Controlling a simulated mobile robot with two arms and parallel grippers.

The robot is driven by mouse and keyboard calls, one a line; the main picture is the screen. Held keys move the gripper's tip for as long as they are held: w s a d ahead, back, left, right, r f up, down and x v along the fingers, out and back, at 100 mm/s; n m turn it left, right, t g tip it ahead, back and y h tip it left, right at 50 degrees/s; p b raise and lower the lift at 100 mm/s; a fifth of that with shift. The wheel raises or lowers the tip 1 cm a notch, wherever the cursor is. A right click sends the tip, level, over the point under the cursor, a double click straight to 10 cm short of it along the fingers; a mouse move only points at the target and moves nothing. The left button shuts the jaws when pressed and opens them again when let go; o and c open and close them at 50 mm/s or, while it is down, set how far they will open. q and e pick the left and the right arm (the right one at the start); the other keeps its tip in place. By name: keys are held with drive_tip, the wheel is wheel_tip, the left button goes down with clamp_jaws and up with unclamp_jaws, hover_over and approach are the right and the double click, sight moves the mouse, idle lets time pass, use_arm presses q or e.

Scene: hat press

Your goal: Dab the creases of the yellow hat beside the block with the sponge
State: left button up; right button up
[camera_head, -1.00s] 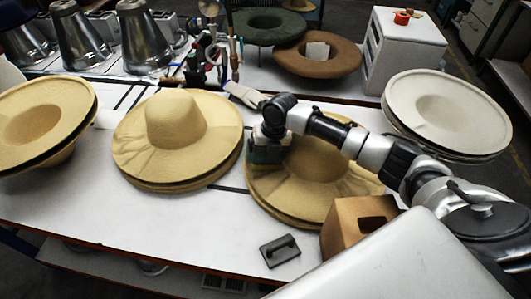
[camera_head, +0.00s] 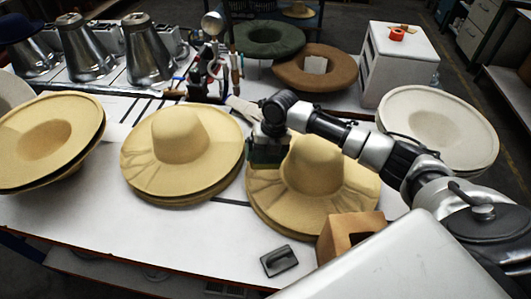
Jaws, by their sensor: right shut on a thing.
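The yellow hat (camera_head: 313,169) beside the tan block (camera_head: 347,236) lies brim down on the white table, with creases on the left and front of its brim. Another brim shows beneath it. My right gripper (camera_head: 268,158) is over the far left edge of this brim, left of the crown. It is shut on what seems to be the sponge, mostly hidden by the gripper's dark body. I cannot tell whether the sponge touches the felt. My left gripper is not in view.
A second yellow hat (camera_head: 180,137) has creases at its left front. Upturned hats stand at the left (camera_head: 44,140) and right (camera_head: 437,124). Tools and metal cones line the back. The front left table is clear.

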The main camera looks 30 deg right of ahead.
drive_tip(key=shift+w+a+p+v, duration=0.1)
drive_tip(key=shift+a+p+v, duration=0.1)
drive_tip(key=shift+p+v, duration=0.75)
drive_tip(key=shift+w+a+p+v, duration=0.1)
drive_tip(key=shift+a+p+v, duration=0.15)
drive_tip(key=shift+p+v, duration=0.7)
drive_tip(key=shift+a+p+v, duration=0.2)
drive_tip(key=shift+p+v, duration=0.4)
drive_tip(key=shift+v, duration=0.7)
drive_tip(key=shift+r, duration=0.15)
